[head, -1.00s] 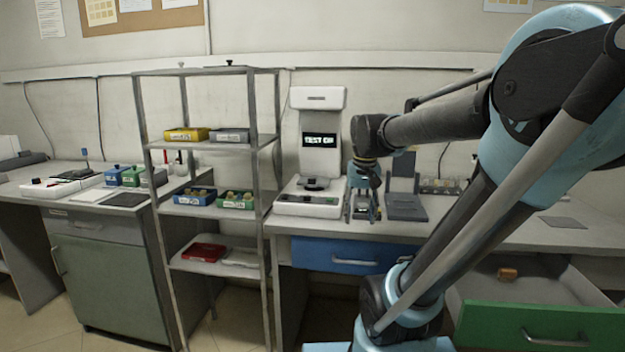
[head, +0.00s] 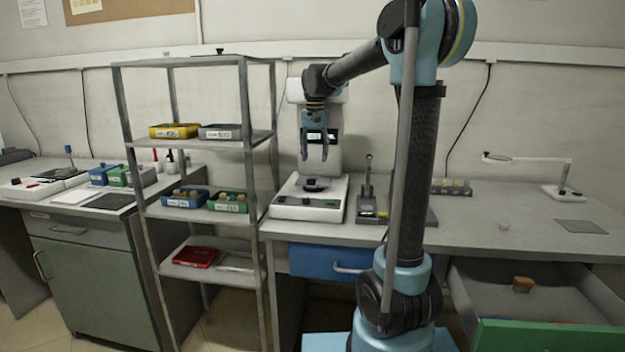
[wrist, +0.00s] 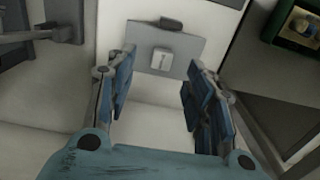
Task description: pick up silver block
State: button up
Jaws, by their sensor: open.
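A small pale silver block (wrist: 161,60) with a mark on its top lies on a grey plate (wrist: 188,47) in the wrist view. In the head view the plate seems to be on the white test machine (head: 308,208), where the block is too small to make out clearly. My gripper (head: 315,157) points down above that machine, in front of its display. In the wrist view my gripper (wrist: 162,62) is open and empty, with its fingers on either side of the block in the picture. It appears to be above the block and not touching it.
A metal shelf rack (head: 255,160) with coloured bins stands left of the machine. A grey device with a lever (head: 368,205) stands to its right. A green-fronted drawer (head: 550,335) is open at the lower right, with an orange-brown block (head: 523,284) inside.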

aim_at(313, 175)
jog(key=shift+w+a+f, duration=0.1)
jog(key=shift+w+f, duration=0.05)
jog(key=shift+f, duration=0.4)
jog(key=shift+w+a+f, duration=0.1)
jog(key=shift+a+f, duration=0.05)
jog(key=shift+f, duration=3.05)
grip_shut()
